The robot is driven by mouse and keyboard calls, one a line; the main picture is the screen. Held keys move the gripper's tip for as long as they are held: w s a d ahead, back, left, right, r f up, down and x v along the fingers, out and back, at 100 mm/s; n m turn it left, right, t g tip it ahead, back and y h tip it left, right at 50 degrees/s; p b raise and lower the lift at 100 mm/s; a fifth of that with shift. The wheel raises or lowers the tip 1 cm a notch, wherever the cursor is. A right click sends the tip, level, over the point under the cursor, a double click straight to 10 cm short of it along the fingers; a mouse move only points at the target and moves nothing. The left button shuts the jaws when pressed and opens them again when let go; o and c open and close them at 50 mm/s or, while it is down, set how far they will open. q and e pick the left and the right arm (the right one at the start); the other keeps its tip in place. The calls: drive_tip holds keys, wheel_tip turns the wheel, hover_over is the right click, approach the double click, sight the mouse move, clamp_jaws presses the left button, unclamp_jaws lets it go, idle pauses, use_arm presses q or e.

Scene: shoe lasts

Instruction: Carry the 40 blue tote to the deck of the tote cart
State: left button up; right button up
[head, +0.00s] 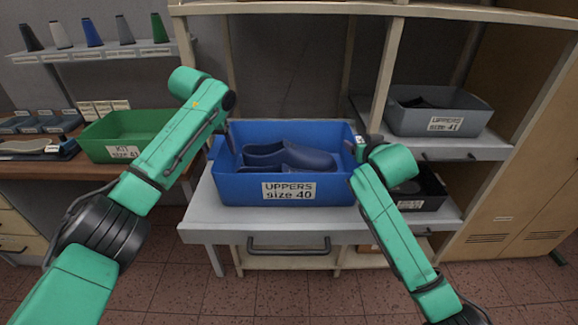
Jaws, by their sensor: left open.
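The blue tote (225,187), labelled "UPPERS size 40", stands upright on a grey shelf-like surface (200,212) in the middle of the head view. Dark blue shoe-shaped uppers (290,156) lie inside it. My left gripper (229,138) is open at the tote's left wall; its fingertips are small and partly hidden, so I cannot tell if they touch. My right gripper (362,150) is at the tote's right wall, and its fingers are mostly hidden by its own wrist. I cannot clearly identify a tote cart.
A grey "UPPERS size 41" tote (440,119) stands on a shelf at right, with a black bin (431,190) below. A green "size 41" tote (150,125) sits on the brown table at left. Rack posts rise behind the blue tote. Tiled floor (270,290) shows in front.

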use_arm(q)
drive_tip(key=shift+w+f, duration=0.1)
drive_tip(key=shift+f, duration=0.05)
use_arm(e)
drive_tip(key=shift+w+f, duration=0.1)
drive_tip(key=shift+w, duration=0.1)
use_arm(q)
drive_tip(key=shift+s, duration=0.2)
use_arm(e)
drive_tip(key=shift+s, duration=0.15)
use_arm(q)
drive_tip(key=shift+c, duration=0.9)
use_arm(e)
drive_tip(key=shift+s, duration=0.1)
drive_tip(key=shift+c, duration=0.9)
use_arm(q)
clamp_jaws()
use_arm(e)
clamp_jaws()
